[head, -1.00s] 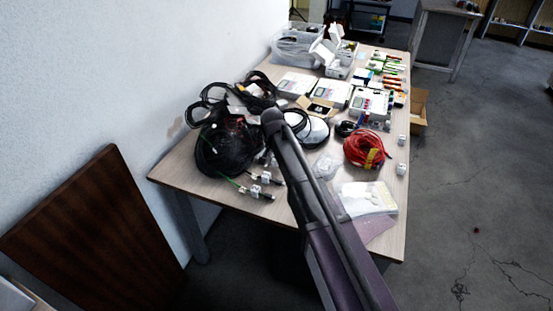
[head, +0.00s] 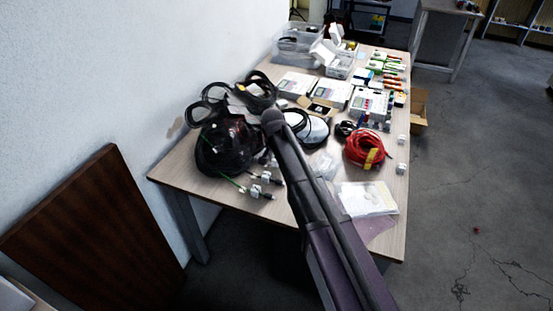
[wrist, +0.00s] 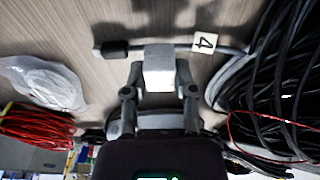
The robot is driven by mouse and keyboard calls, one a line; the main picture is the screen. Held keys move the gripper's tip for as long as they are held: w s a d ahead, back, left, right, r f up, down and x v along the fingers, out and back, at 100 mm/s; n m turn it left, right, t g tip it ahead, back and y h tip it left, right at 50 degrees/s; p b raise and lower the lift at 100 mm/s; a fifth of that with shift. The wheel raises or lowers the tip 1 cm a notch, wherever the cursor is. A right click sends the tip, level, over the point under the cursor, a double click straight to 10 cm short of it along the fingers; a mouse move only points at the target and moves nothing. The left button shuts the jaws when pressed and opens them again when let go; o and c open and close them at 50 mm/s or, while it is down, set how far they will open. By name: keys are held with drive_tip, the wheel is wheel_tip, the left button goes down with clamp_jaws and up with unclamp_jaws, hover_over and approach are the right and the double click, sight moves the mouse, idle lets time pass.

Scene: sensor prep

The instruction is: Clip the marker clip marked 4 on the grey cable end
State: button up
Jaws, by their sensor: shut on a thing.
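In the wrist view my gripper (wrist: 158,78) is shut on a white block-shaped clip (wrist: 158,62); no number shows on the face I see. The grey cable end (wrist: 226,49) runs across the picture just beyond the clip, with a black tip (wrist: 114,49) at its left. A white tag marked 4 (wrist: 204,43) sits on this cable to the right of the clip. The clip overlaps the cable in the picture; I cannot tell whether it is around it or only in front.
Coiled black cables (wrist: 285,85) lie to the right in the wrist view, a clear bag (wrist: 42,82) and red cable (wrist: 35,127) to the left. In the head view other cable ends with white clips (head: 266,176) lie near the table's front edge (head: 225,199).

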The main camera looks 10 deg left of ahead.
drive_tip(key=shift+f+b, duration=0.9)
idle(0.8)
drive_tip(key=o, duration=0.9)
drive_tip(key=shift+r, duration=0.1)
drive_tip(key=shift+r+p, duration=2.95)
drive_tip(key=shift+p, duration=0.15)
drive_tip(key=shift+d, duration=0.15)
drive_tip(key=s+d+r+p, duration=0.2)
drive_tip(key=s+d, duration=0.4)
drive_tip(key=d, duration=0.5)
drive_tip(key=s+d+r+n+g+p, duration=0.1)
drive_tip(key=s+d+r+p, duration=0.2)
drive_tip(key=d, duration=0.9)
drive_tip(key=s+d+r+p, duration=0.2)
drive_tip(key=s+d+p, duration=0.1)
drive_tip(key=s+d, duration=0.7)
drive_tip(key=shift+d+r+n+g, duration=0.3)
drive_tip(key=shift+d+r+g, duration=0.1)
drive_tip(key=shift+d, duration=0.7)
